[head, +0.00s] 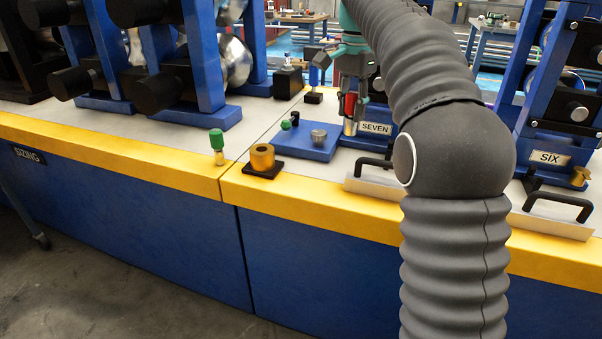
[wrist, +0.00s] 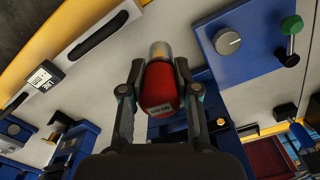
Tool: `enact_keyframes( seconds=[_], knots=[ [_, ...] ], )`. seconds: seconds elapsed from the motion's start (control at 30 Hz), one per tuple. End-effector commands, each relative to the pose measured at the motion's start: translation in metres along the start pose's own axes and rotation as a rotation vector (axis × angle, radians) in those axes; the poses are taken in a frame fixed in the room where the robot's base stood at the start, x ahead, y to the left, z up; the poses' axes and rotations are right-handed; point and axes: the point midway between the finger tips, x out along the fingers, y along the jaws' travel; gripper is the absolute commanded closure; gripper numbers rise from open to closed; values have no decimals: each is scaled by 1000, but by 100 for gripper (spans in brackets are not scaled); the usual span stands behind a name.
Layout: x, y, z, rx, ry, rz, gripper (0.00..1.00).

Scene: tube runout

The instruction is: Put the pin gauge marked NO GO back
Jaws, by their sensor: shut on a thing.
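A pin gauge with a red handle (head: 350,104) and a bare steel end (head: 350,128) is in my gripper (head: 352,85). It hangs about upright, steel end down, above the bench beside the SEVEN plate. In the wrist view, the red handle (wrist: 161,85) sits between both fingers (wrist: 160,95), with its steel end (wrist: 160,50) pointing away from me. A small pale label (wrist: 160,108) is on the handle; its text is too small to read surely. A second gauge-like piece with a green top (head: 217,139) stands at the bench edge. I cannot tell which spot is the red gauge's holder.
A brass ring (head: 262,157) sits on a dark base near the yellow edge. A blue plate (head: 302,146) carries a grey knob and a green-knobbed lever. Blue roller stands (head: 200,70) rise left. Black handles (head: 556,200) lie right, before the SIX stand.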

Motion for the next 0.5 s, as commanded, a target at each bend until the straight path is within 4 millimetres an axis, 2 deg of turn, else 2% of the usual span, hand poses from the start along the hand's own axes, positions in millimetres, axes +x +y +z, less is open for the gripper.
enact_keyframes(
  seconds=[0.37, 0.5],
  knots=[
    [0, -2, 5, -2, 1, -1, 100],
    [12, -6, 21, -5, 1, -2, 100]
  ],
)
